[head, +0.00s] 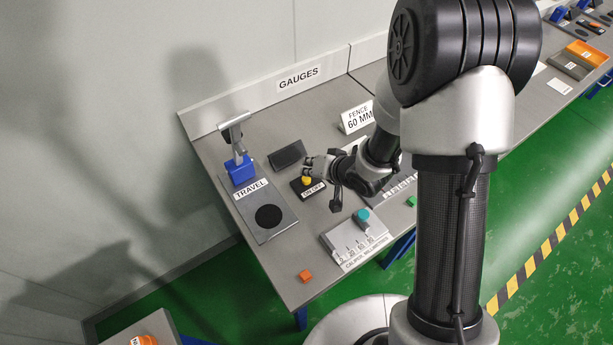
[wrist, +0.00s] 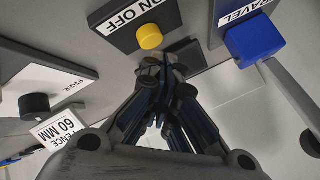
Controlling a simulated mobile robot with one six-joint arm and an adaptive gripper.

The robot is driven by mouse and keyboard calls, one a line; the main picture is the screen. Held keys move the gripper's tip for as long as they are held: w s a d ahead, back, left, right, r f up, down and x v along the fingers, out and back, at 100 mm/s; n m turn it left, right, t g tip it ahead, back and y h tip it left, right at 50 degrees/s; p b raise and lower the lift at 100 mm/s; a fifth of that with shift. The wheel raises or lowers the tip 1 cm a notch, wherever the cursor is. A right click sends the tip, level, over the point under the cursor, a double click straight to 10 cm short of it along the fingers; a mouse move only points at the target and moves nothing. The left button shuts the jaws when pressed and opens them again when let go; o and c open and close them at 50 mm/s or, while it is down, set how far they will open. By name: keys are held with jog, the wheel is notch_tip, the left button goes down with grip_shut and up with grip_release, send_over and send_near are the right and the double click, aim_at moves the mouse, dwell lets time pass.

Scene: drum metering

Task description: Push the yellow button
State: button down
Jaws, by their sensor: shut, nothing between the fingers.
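The yellow button (head: 306,180) sits on a small dark box labelled ON OFF (head: 313,191) on the grey bench. In the wrist view the round yellow button (wrist: 149,36) shows whole, just beyond my fingertips. My gripper (head: 312,164) is shut and empty, its fingers beside the button on its back side. In the wrist view the closed fingertips (wrist: 163,62) lie just below the button in the picture, with a narrow gap between. I cannot tell the height of the tips over the button.
A blue-based lever on a TRAVEL plate (head: 268,210) stands left of the button, and a dark wedge (head: 287,155) behind it. A caliper slider block (head: 357,239) with a teal knob and an orange square (head: 305,276) are in front. A FENCE 60 MM sign (head: 357,117) stands behind my arm.

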dwell(0.4)
jog(key=shift+f, duration=0.45)
jog(key=shift+f+b, duration=0.2)
jog(key=shift+b, duration=0.15)
jog(key=shift+r, duration=0.15)
jog(key=shift+r+p, duration=0.5)
jog(key=shift+p, duration=0.2)
notch_tip(320, 180, up, 6)
jog(key=p, duration=0.6)
